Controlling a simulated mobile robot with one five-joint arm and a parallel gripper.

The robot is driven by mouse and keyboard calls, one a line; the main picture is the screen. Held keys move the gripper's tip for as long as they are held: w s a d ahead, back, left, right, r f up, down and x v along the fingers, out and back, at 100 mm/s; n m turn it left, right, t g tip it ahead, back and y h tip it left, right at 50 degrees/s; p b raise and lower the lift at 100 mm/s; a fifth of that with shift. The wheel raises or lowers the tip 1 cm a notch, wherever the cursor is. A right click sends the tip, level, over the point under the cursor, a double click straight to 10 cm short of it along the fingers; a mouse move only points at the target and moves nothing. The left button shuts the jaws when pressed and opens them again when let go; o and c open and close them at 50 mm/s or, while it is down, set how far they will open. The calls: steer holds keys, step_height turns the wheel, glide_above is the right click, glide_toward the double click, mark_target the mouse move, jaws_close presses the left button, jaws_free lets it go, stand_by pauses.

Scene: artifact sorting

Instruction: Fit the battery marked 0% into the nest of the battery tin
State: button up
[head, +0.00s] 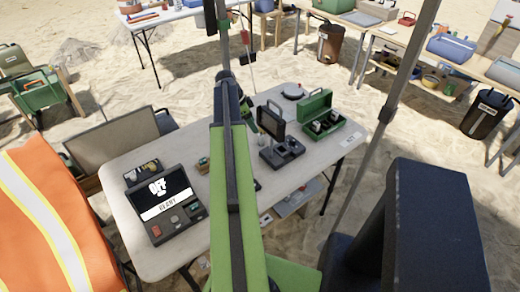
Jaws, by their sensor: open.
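My green arm crosses the middle of the head view and covers part of the white table (118,193). My gripper cannot be made out. An open green case (338,137) with pale and dark pieces inside stands at the table's far right. It may be the battery tin, but no label is readable. A small dark box (142,174) with yellow and pale pieces lies at the table's left, behind the screen device. No 0% mark is readable on anything.
A dark unit with a raised lid (271,122) stands right of my arm. A chair (120,143) is behind the table's left side. A slanted pole (390,95) rises near its right end.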

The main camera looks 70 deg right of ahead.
mark_target(260, 135)
steer(key=b+x, duration=0.2)
steer(key=x, duration=0.1)
steer(key=shift+f, duration=0.4)
steer(key=shift+s+r, duration=0.1)
steer(key=b+x, duration=0.4)
steer(key=x, duration=0.1)
steer(key=shift+s+d, duration=0.1)
steer(key=shift+s, duration=0.1)
jaws_close()
